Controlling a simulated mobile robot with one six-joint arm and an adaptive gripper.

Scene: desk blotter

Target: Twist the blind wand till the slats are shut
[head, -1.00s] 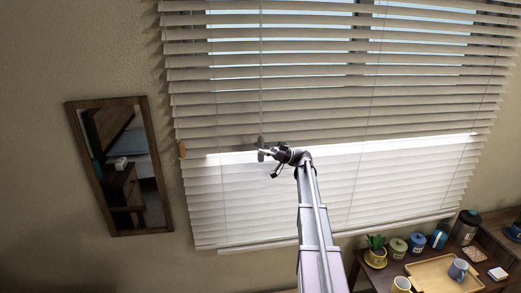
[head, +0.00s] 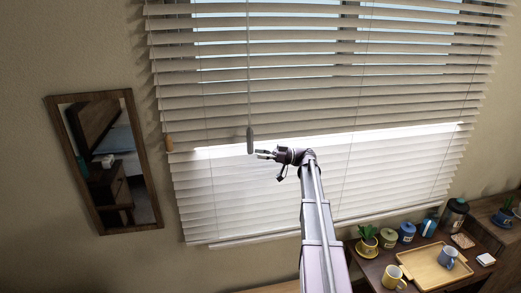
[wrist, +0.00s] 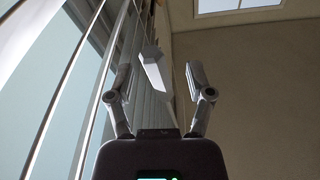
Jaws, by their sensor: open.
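The blind (head: 320,75) hangs over the window, with bright gaps between its upper slats. Its lower slats look closer together, below a bright band. The wand (head: 250,140) hangs at the blind's left part, a thin rod with a thicker grey grip at its lower end. My gripper (head: 263,154) is open and empty, just right of and slightly below the wand's grip in the head view. In the wrist view the pale wand grip (wrist: 157,74) shows tilted between the two spread fingers (wrist: 158,85). I cannot tell its exact depth.
A wood-framed mirror (head: 106,165) hangs on the wall at the left. A small wooden pull (head: 169,144) hangs at the blind's left edge. Below right, a desk holds a tray (head: 425,270), mugs (head: 448,256), jars and a potted plant (head: 367,240).

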